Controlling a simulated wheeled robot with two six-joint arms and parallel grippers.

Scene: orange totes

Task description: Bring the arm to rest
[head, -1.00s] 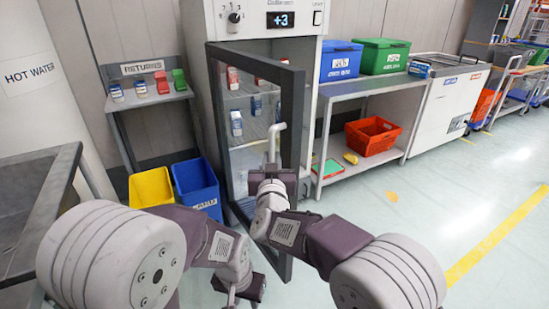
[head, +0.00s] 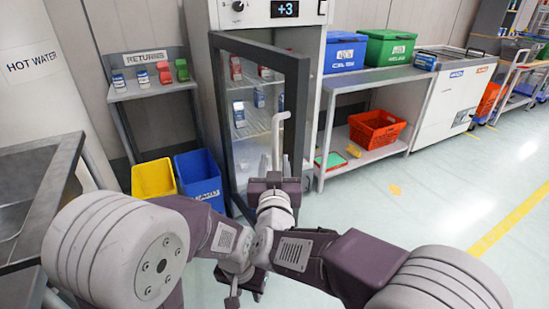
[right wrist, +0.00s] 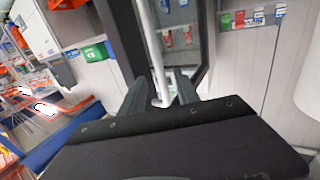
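My right gripper (head: 276,178) is in front of the glass cabinet door (head: 243,130), at the lower part of its white handle (head: 281,135). In the right wrist view my right gripper's two dark fingers (right wrist: 160,92) stand apart. The lower end of the white handle (right wrist: 152,50) shows in the gap between them; whether they touch it I cannot tell. The door is ajar. My left gripper (head: 245,288) hangs low near the bottom of the head view, over the floor, with nothing visible in it; its fingers are too small and partly hidden to judge.
A yellow bin (head: 153,178) and blue bin (head: 198,177) stand left of the cabinet, below the returns shelf (head: 152,93). A metal bench (head: 375,80) with blue and green totes and a red basket (head: 376,129) is right.

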